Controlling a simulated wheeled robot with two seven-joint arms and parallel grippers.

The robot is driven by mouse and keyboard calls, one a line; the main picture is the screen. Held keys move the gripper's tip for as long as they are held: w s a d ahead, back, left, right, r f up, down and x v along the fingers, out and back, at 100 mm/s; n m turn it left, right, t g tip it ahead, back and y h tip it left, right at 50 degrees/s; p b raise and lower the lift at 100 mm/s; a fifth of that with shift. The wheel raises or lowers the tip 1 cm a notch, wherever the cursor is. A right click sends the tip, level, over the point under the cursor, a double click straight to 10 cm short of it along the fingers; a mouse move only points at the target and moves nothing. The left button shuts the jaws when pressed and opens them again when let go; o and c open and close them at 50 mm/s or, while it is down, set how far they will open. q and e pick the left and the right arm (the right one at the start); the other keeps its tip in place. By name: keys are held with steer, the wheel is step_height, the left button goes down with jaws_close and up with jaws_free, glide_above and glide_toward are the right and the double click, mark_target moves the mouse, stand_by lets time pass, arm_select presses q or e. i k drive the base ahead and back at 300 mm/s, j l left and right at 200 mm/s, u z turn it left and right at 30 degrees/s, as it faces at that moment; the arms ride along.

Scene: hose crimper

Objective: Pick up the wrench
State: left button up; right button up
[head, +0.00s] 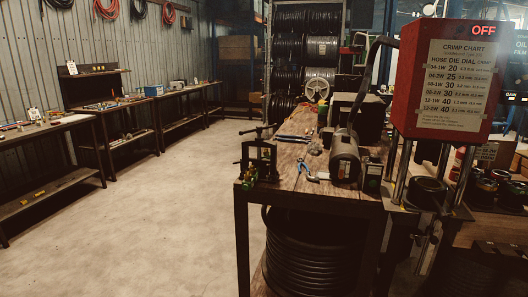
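No gripper of mine shows in the head view. A wooden workbench (290,190) stands in the middle. Long dark tools (293,138) lie flat on its top towards the far left edge; they may include the wrench, but they are too small to tell for certain. A small tool with blue handles (307,171), which looks like pliers, lies nearer the front of the bench.
A dark vise (259,158) is at the bench's front left corner. A grey cylindrical motor (345,155) is to the right. A red crimper box (448,78) with a chart stands at the right. Open concrete floor (150,220) lies left of the bench.

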mark_target(279, 140)
steer(key=i+j+u, duration=0.3)
steer(key=i+u, duration=0.3)
steer(key=i, duration=0.25)
steer(key=i+j+u, duration=0.35)
steer(key=i, duration=0.55)
steer(key=i+l+u, duration=0.1)
steer(key=i+u, duration=0.25)
steer(key=i, duration=0.55)
steer(key=i+z, duration=0.4)
steer(key=i, duration=0.2)
steer(key=i+j+z, duration=0.15)
steer(key=i+z, duration=0.3)
steer(key=i, duration=0.15)
